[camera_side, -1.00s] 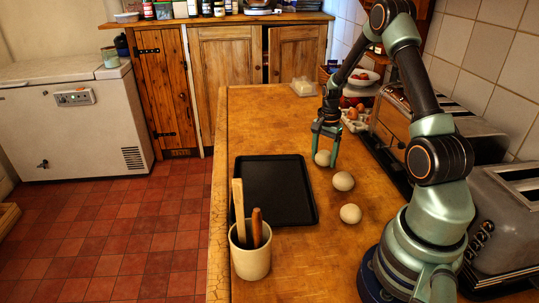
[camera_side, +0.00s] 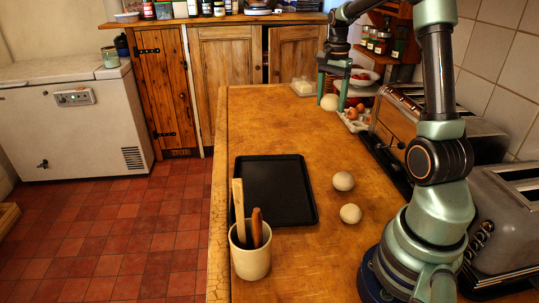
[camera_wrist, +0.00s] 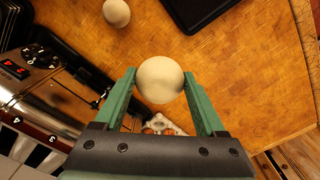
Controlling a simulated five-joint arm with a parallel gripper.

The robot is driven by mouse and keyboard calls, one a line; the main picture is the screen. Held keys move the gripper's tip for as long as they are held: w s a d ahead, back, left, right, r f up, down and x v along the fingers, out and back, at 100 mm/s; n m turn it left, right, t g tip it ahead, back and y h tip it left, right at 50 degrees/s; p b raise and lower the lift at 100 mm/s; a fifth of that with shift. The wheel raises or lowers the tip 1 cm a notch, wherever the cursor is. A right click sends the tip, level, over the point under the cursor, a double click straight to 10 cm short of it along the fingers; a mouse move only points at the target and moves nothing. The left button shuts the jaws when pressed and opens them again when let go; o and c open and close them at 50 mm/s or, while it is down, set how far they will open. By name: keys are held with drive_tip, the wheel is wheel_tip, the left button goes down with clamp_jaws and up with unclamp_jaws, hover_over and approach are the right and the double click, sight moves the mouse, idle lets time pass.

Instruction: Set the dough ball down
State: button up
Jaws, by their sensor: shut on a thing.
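My gripper (camera_side: 331,100) is shut on a pale round dough ball (camera_side: 329,103) and holds it above the far right part of the wooden counter. In the wrist view the ball (camera_wrist: 160,79) sits between the two green fingertips of my gripper (camera_wrist: 159,84). Two more dough balls rest on the counter to the right of the tray, one farther back (camera_side: 343,181) and one nearer (camera_side: 350,214). One loose ball (camera_wrist: 116,13) also shows at the top of the wrist view. The black tray (camera_side: 270,190) lies flat and empty on the counter.
A cream crock (camera_side: 251,258) with wooden utensils stands at the tray's near corner. Toasters (camera_side: 400,115) line the right side by the tiled wall. An egg carton (camera_side: 354,122) and a small white pack (camera_side: 303,87) are at the back right. The counter (camera_side: 270,120) behind the tray is bare.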

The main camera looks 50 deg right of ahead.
drive_tip(key=w+a+r, duration=0.1)
drive_tip(key=w+a, duration=1)
drive_tip(key=a, duration=0.2)
hover_over(270, 170)
wheel_tip(270, 170, down, 15)
drive_tip(key=shift+r, duration=0.15)
drive_tip(key=shift+f, duration=2.4)
drive_tip(key=shift+f, duration=0.1)
